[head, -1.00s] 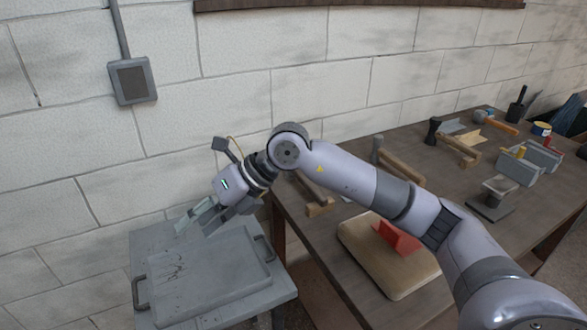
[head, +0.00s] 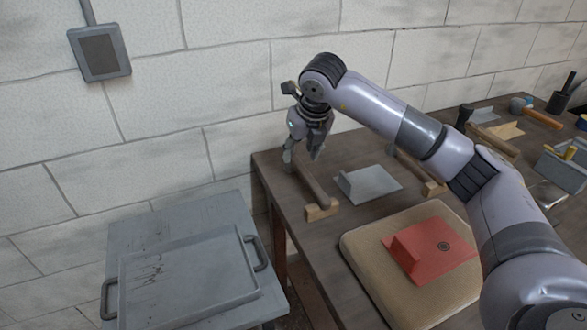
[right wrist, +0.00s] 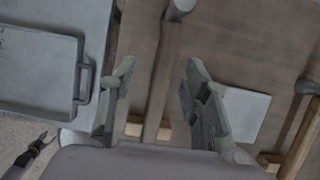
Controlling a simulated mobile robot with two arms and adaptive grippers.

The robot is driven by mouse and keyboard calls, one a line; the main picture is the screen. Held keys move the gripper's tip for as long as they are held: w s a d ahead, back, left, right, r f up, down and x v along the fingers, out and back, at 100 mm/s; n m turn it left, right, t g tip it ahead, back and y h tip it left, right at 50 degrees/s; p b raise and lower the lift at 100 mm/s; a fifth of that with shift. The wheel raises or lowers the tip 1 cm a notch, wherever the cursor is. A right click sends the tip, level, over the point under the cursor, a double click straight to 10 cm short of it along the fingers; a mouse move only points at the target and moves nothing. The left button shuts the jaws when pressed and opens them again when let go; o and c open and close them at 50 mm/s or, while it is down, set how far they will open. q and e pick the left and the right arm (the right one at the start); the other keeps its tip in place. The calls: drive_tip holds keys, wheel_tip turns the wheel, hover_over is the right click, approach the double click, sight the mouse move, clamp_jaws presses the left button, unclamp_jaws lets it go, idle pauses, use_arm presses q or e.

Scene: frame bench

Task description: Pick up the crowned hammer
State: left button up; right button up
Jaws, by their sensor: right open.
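A hammer with a long brown handle lies near the left end of the bench, its handle (head: 312,187) partly hidden by my gripper in the head view. In the right wrist view its handle (right wrist: 163,85) runs between my fingers, with a grey rounded head (right wrist: 182,8) at the top. My right gripper (head: 303,158) is open and empty above this hammer; its spread fingers (right wrist: 159,70) also show in the wrist view. A second hammer (right wrist: 299,138) lies further right, and a dark-headed one (head: 465,115) further back. I cannot tell which is crowned.
A wooden block (head: 322,213) touches the near hammer's handle. A grey bent plate (head: 372,186) lies beside it. A red bent plate (head: 425,258) with a round mark rests on a tan board (head: 372,262). A grey tray (head: 190,286) sits on a stand left of the bench.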

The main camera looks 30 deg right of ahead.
sight(301, 165)
drive_tip(key=x, duration=0.3)
drive_tip(key=shift+d+b, duration=0.15)
drive_tip(key=shift+b, duration=0.25)
drive_tip(key=shift+f, duration=0.15)
drive_tip(key=shift+w+f+b, duration=0.15)
drive_tip(key=shift+f+b, duration=0.15)
drive_tip(key=shift+f, duration=0.05)
drive_tip(key=x, duration=0.1)
drive_tip(key=b+x, duration=0.2)
drive_tip(key=x, duration=0.1)
drive_tip(key=shift+d, duration=0.35)
drive_tip(key=shift+f, duration=0.25)
use_arm(q)
drive_tip(key=f, duration=0.1)
drive_tip(key=w+d+f, duration=0.2)
drive_tip(key=f, duration=0.1)
drive_tip(key=shift+w+d+f, duration=0.1)
drive_tip(key=shift+w+d, duration=0.05)
drive_tip(key=shift+d, duration=0.1)
use_arm(e)
drive_tip(key=shift+r, duration=0.1)
use_arm(q)
drive_tip(key=shift+w+f+b, duration=0.2)
drive_tip(key=shift+w+b, duration=0.1)
use_arm(e)
drive_tip(key=shift+f, duration=0.3)
